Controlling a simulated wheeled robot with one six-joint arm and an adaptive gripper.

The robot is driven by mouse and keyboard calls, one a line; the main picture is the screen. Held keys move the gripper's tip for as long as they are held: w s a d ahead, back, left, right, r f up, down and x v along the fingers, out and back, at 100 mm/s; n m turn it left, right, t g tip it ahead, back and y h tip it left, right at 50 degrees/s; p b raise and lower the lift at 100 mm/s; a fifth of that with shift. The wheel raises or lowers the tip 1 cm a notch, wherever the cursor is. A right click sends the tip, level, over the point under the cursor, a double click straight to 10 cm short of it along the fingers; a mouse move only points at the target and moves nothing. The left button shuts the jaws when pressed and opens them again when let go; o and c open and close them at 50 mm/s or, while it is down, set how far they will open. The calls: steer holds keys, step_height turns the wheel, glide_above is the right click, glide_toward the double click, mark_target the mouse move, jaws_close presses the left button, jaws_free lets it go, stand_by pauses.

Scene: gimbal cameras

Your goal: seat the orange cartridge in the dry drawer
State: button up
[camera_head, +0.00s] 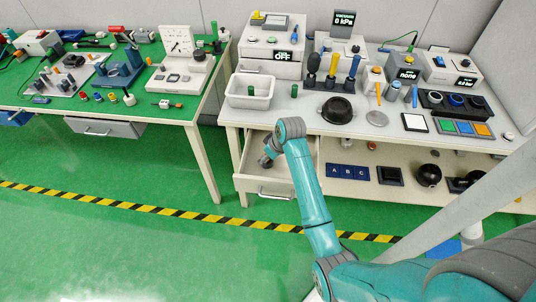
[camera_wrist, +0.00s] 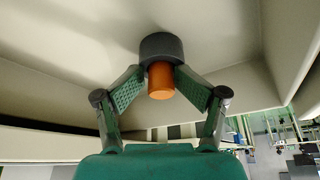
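The orange cartridge (camera_wrist: 161,80) is in the wrist view, between the fingertips of my gripper (camera_wrist: 161,77). The fingers close on its two sides. A dark grey round piece (camera_wrist: 161,46) sits at the cartridge's far end; I cannot tell whether it is a socket or part of the cartridge. Behind it is the cream inside of the drawer (camera_wrist: 70,50). In the head view, the open drawer (camera_head: 275,190) sticks out under the right table, and my gripper (camera_head: 266,160) reaches down into it. The cartridge is hidden there by my gripper and arm.
The right table (camera_head: 310,113) holds a white bin (camera_head: 250,103), a black bowl (camera_head: 337,110) and several instruments. Its lower shelf carries A, B, C tiles (camera_head: 348,172) and black items. A second table (camera_head: 150,115) stands left. Green floor is clear in front.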

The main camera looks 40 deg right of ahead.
steer(key=shift+d, duration=0.1)
stand_by(0.3)
steer(key=shift+r, duration=0.5)
steer(key=v, duration=1.2)
steer(key=shift+r, duration=0.25)
